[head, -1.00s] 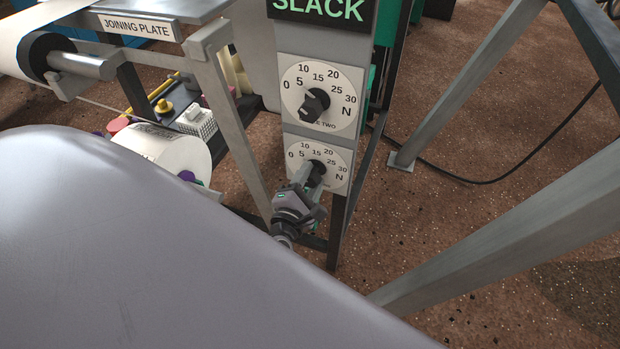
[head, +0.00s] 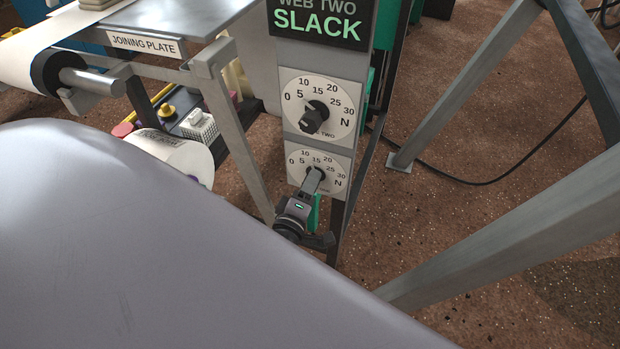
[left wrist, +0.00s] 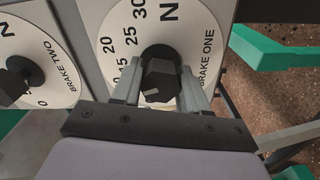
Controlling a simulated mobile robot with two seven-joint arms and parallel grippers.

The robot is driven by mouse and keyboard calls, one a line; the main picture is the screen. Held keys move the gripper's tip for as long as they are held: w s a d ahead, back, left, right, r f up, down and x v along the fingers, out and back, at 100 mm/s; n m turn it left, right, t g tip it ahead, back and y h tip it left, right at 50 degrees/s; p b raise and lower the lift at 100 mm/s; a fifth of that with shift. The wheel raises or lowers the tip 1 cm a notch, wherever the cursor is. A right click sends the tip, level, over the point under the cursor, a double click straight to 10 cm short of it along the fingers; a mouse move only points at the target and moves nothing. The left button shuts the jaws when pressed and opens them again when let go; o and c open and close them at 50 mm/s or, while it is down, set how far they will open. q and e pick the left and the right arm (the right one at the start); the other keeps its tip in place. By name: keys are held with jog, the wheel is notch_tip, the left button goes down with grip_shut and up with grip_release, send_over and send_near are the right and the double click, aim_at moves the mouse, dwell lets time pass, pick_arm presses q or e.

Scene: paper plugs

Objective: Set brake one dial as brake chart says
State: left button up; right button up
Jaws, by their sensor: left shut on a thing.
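The brake one dial (head: 300,176) is the lower round white dial on the grey post in the head view. In the left wrist view its face (left wrist: 190,35) carries numbers, an N and the label BRAKE ONE. My left gripper (head: 314,182) reaches it from below. In the left wrist view the gripper's fingers (left wrist: 159,85) are on either side of the black knob (left wrist: 158,77) and shut on it. The knob has a pale mark on its end, but I cannot tell which number it points at. No brake chart is visible. My right gripper is not in view.
The brake two dial (head: 340,95) with its black knob (head: 314,116) is just above. A WEB TWO SLACK sign (head: 318,22) tops it. Grey frame bars stand left and right (head: 470,85). A paper roll (head: 178,155) and the joining plate (head: 165,22) are at the left.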

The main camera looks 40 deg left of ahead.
pick_arm(q)
jog(key=m+p, duration=0.1)
jog(key=m, duration=0.4)
jog(key=shift+p, duration=0.35)
jog(key=shift+m, duration=1.4)
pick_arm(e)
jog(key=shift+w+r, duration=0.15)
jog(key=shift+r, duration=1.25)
pick_arm(q)
jog(key=shift+f+m+p, duration=0.1)
jog(key=shift+m+p, duration=0.2)
jog(key=o, duration=1)
jog(key=shift+c, duration=0.2)
jog(key=shift+s, duration=0.1)
